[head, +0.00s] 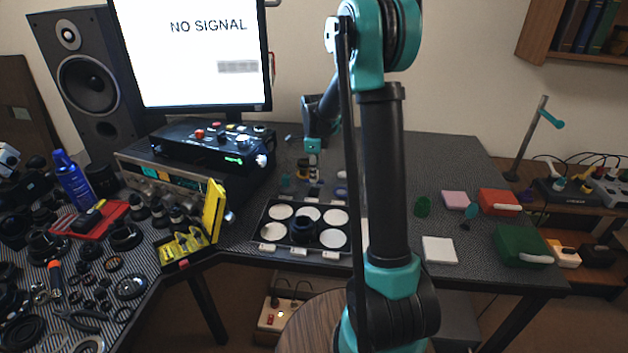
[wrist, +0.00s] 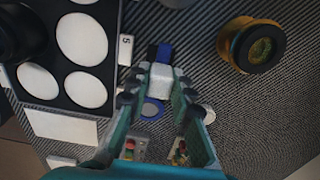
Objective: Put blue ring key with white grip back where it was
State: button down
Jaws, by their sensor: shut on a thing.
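The blue ring key with white grip is between my fingertips; its white grip (wrist: 160,80) shows in the wrist view, with a dark and blue part (wrist: 164,53) just beyond it. My gripper (wrist: 158,84) is shut on the white grip. In the head view my gripper (head: 313,165) is over the far middle of the dark table, behind the tray, and the key is too small to make out there. A blue ring with a pale middle (wrist: 152,109) shows between the fingers, below the grip; I cannot tell whether it belongs to the key.
A black tray (head: 257,236) with white round pads holds a dark lens part (head: 303,231). A gold-and-black ring part (wrist: 250,45) stands right of my gripper. A yellow case (head: 214,212) stands left of the tray. Green, red and pink blocks lie at right. My arm crosses the middle.

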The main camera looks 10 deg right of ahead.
jog(key=shift+f, duration=1.4)
jog(key=shift+f, duration=0.5)
jog(key=c, duration=1.3)
grip_release()
jog(key=shift+c, duration=0.2)
